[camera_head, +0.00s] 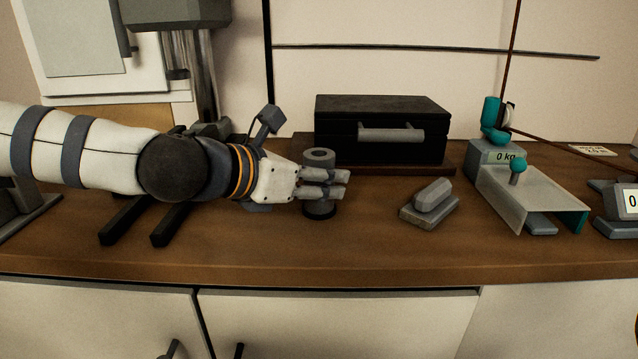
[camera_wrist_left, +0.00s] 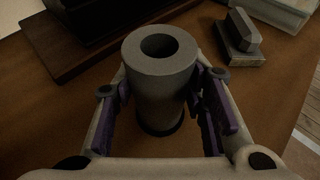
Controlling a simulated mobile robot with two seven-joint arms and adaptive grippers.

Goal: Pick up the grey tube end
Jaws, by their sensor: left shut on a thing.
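The grey tube end (camera_head: 319,157) stands upright on the wooden counter, with its round hole facing up. In the left wrist view, the tube end (camera_wrist_left: 160,62) is between the two purple-padded fingers. My left gripper (camera_head: 326,182) comes in from the left and is shut on the tube end around its middle. The left wrist view shows the gripper's fingers (camera_wrist_left: 163,118) on both sides of it. The tube's dark foot is low near the counter, and I cannot tell whether it touches. My right gripper is not in view.
A black case (camera_head: 381,130) with a grey handle stands on a wooden board behind the tube. A grey block piece (camera_head: 430,203) lies to the right. The front counter strip is clear.

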